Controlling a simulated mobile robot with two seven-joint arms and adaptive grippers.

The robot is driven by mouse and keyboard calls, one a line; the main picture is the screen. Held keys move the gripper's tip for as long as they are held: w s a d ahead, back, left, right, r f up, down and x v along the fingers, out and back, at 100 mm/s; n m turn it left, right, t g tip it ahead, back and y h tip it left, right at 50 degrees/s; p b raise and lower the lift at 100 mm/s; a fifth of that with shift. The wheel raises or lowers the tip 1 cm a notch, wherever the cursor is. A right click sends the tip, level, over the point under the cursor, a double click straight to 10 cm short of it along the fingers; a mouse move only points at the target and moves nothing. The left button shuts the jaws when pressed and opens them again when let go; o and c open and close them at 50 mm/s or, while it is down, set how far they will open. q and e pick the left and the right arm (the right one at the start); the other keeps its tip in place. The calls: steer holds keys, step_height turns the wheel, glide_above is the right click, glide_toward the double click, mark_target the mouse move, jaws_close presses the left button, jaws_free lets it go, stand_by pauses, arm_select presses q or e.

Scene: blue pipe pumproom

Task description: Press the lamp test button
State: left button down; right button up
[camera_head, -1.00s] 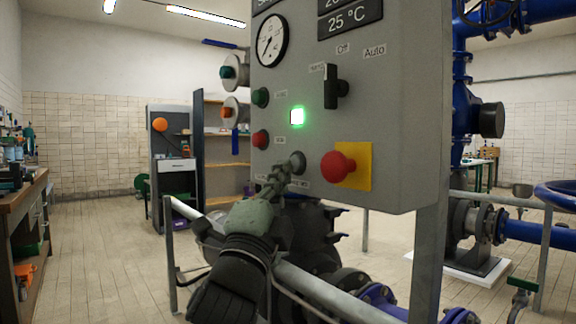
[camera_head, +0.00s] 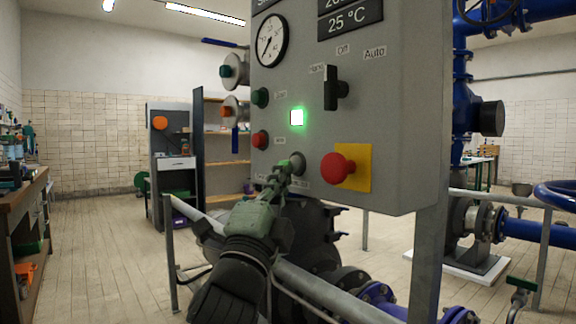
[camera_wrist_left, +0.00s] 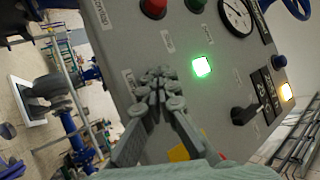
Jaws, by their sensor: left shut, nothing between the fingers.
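The grey control panel (camera_head: 400,130) fills the middle of the head view. A small dark grey round button (camera_head: 298,163) sits low on its face, left of the red mushroom button on a yellow plate. The label near it is too small to read, so I cannot confirm it is the lamp test button. My left gripper (camera_head: 283,171) is shut and empty, its fingertips just left of and overlapping that button's edge; contact cannot be told. In the left wrist view the closed fingertips (camera_wrist_left: 160,86) lie over the panel face and hide what is behind them. My right gripper is not in view.
A red mushroom button (camera_head: 338,167), a lit green lamp (camera_head: 297,117), a black selector switch (camera_head: 335,88), a green button (camera_head: 261,97) and a red button (camera_head: 260,139) surround the spot. A grey rail (camera_head: 320,290) and pipework lie below the panel.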

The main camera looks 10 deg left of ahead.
arm_select(q)
steer(key=s+a, duration=0.2)
steer(key=s+a+p, duration=0.1)
steer(key=s, duration=0.1)
steer(key=shift+s+a, duration=0.35)
stand_by(0.6)
